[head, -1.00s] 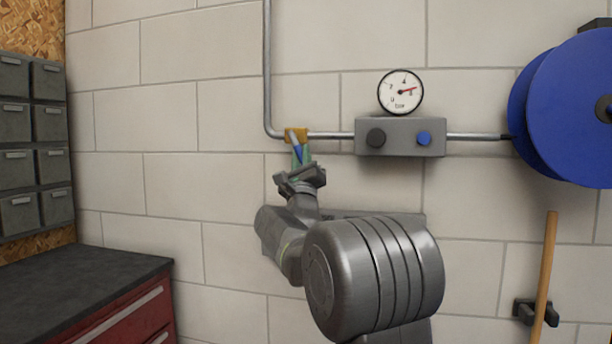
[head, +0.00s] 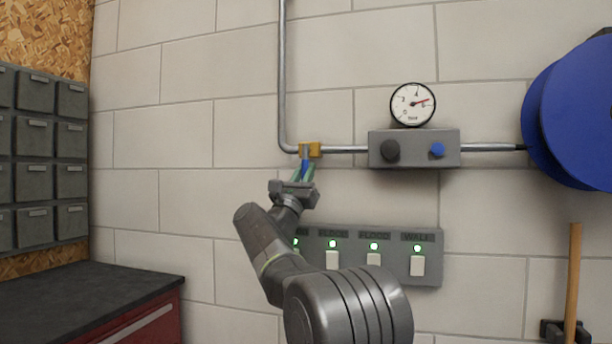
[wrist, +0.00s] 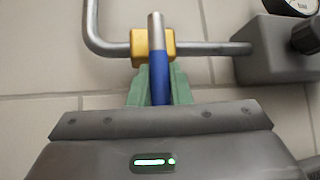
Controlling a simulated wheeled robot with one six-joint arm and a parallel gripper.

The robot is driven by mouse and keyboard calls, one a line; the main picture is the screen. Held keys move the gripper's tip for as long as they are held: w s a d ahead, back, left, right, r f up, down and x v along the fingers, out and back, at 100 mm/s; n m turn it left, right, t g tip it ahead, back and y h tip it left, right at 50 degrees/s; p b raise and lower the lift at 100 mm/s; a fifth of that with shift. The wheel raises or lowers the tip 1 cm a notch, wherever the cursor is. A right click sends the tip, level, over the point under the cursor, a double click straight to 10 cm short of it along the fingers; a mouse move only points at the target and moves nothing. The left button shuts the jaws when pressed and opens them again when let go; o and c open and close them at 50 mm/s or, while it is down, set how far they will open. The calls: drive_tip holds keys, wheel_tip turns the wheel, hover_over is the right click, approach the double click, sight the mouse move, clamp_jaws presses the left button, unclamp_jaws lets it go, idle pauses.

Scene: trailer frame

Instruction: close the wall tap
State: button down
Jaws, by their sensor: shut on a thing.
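The wall tap has a yellow body (head: 310,149) on the metal pipe, close to the pipe's bend. Its lever has a bare metal end and a blue sleeve (wrist: 159,78). In the wrist view the lever crosses the yellow body (wrist: 153,44) and points down toward me, roughly crosswise to the horizontal pipe. My gripper (head: 304,175) is just below the tap, its green fingers shut on the blue sleeve. In the wrist view the gripper (wrist: 158,88) has a finger on each side of the sleeve. The finger tips partly hide the sleeve's sides.
A grey box (head: 414,148) with a black knob and a blue knob sits on the pipe, with a gauge (head: 412,104) above. A switch panel (head: 430,241) is below. A blue reel (head: 575,115) is at right, a dark-topped cabinet (head: 85,297) at left.

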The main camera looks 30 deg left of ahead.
drive_tip(key=shift+r, duration=0.15)
drive_tip(key=c, duration=1.3)
unclamp_jaws()
drive_tip(key=shift+c, duration=0.2)
drive_tip(key=b+v, duration=0.3)
drive_tip(key=v, duration=1.1)
drive_tip(key=shift+y, duration=0.3)
drive_tip(key=p+x, duration=0.3)
drive_tip(key=x, duration=1.1)
drive_tip(key=shift+w+d, duration=0.1)
drive_tip(key=shift+n, duration=0.3)
